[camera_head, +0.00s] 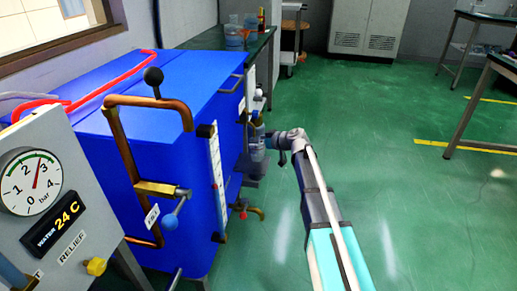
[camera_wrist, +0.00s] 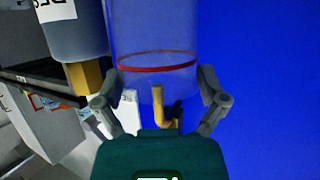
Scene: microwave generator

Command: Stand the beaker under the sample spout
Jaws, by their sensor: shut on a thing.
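My gripper (camera_wrist: 158,92) is shut on a clear beaker with a red ring (camera_wrist: 158,62), which stands out in front of the palm in the wrist view. A short bent brass-coloured spout (camera_wrist: 165,108) shows close to the beaker's lower part; I cannot tell whether it is behind the glass or beside it. In the head view my gripper (camera_head: 272,141) is beside the blue cabinet's far right side, with the beaker (camera_head: 257,138) at its tip, small and partly hard to make out.
The blue cabinet (camera_head: 185,75) fills the right of the wrist view. A grey-blue labelled vessel (camera_wrist: 75,35) with a brass fitting is at its upper left. A brass outlet with a red handle (camera_head: 244,208) juts from the cabinet low down. Green floor (camera_head: 400,190) is clear at right.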

